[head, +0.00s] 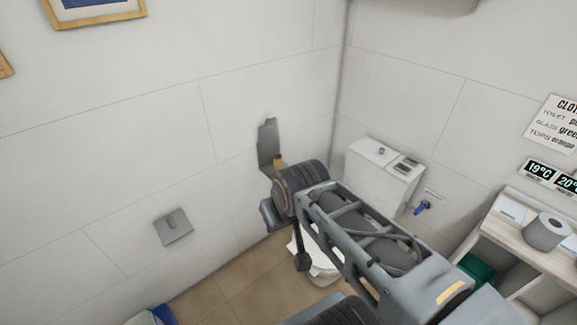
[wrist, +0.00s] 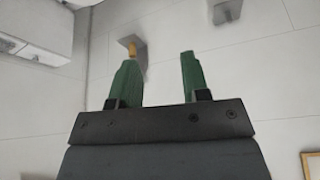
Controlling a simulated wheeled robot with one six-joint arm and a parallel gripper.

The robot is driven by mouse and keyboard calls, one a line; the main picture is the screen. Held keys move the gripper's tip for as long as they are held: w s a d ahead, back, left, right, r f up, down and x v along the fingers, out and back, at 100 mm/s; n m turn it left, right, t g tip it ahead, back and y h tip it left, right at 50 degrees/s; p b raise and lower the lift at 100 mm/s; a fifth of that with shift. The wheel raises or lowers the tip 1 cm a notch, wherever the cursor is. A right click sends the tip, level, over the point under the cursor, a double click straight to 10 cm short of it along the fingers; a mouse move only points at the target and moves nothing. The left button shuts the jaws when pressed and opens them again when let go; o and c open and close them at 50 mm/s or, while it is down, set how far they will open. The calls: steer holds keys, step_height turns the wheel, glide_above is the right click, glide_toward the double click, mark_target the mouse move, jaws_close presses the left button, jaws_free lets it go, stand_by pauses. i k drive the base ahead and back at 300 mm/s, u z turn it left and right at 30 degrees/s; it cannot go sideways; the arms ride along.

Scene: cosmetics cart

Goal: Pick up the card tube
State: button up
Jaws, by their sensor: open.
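The card tube (wrist: 132,49) is a small brown cylinder on a grey wall holder (wrist: 130,40) in the wrist view. In the head view the tube (head: 278,160) shows just above my arm's round wrist joint, against the grey plate of the holder (head: 267,142). My gripper (wrist: 158,62) has two green fingers, spread apart with nothing between them. In the wrist view the tube appears just beyond the tip of the left finger, not between the fingers. The gap in depth is hard to judge. In the head view my fingers are hidden behind my arm.
A second grey wall plate (head: 173,227) is lower left on the tiled wall. A white toilet (head: 380,178) stands in the corner behind my arm. A shelf unit (head: 520,238) with a grey paper roll (head: 547,231) is at right. Some brown floor is clear.

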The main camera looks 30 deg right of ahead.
mark_target(276, 157)
steer(key=z, duration=0.15)
steer(key=i, duration=0.95)
steer(key=u, duration=0.8)
